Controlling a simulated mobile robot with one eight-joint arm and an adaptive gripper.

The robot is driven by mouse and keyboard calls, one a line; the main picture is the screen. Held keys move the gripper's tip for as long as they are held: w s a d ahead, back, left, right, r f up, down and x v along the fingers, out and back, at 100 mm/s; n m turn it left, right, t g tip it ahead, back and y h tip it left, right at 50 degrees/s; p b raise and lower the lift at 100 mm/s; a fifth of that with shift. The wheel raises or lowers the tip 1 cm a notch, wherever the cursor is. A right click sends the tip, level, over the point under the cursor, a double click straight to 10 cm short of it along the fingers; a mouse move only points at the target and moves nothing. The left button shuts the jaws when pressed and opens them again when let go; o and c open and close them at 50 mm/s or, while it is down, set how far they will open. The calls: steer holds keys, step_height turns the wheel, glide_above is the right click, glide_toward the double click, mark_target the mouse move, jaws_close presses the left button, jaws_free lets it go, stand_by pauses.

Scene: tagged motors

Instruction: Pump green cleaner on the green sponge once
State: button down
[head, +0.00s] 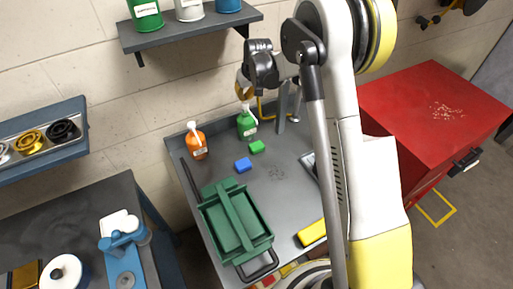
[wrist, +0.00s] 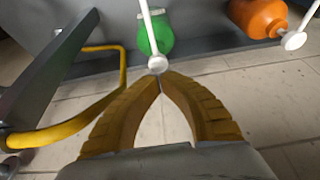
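The green pump bottle (head: 245,127) with a white pump top stands on the grey cart at its back edge; its body also shows in the wrist view (wrist: 157,34). The green sponge (head: 257,147) lies flat on the cart just in front of it. My gripper (head: 241,90) is above the bottle. In the wrist view its yellow fingers (wrist: 160,77) curve together and their tips meet, with nothing seen between them. The white pump head (wrist: 157,64) appears right at the tips; I cannot tell whether they touch. The sponge is not visible in the wrist view.
An orange pump bottle (head: 196,146) stands left of the green one. A blue sponge (head: 243,164) and a green toolbox (head: 228,223) are on the cart (head: 283,192). A wall shelf (head: 207,28) with cans hangs behind. A red cabinet (head: 432,110) stands at right.

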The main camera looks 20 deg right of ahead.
mark_target(246, 105)
steer(key=shift+f+b, duration=1.85)
steer(key=shift+f, duration=0.45)
steer(key=shift+r, duration=0.25)
steer(key=shift+r+p, duration=1.15)
steer(key=shift+r, duration=0.95)
step_height(246, 105, up, 5)
steer(key=p, duration=0.2)
steer(key=shift+r+p, duration=0.1)
steer(key=shift+p, duration=0.2)
steer(key=shift+s+r, duration=0.1)
steer(key=shift+r, duration=0.5)
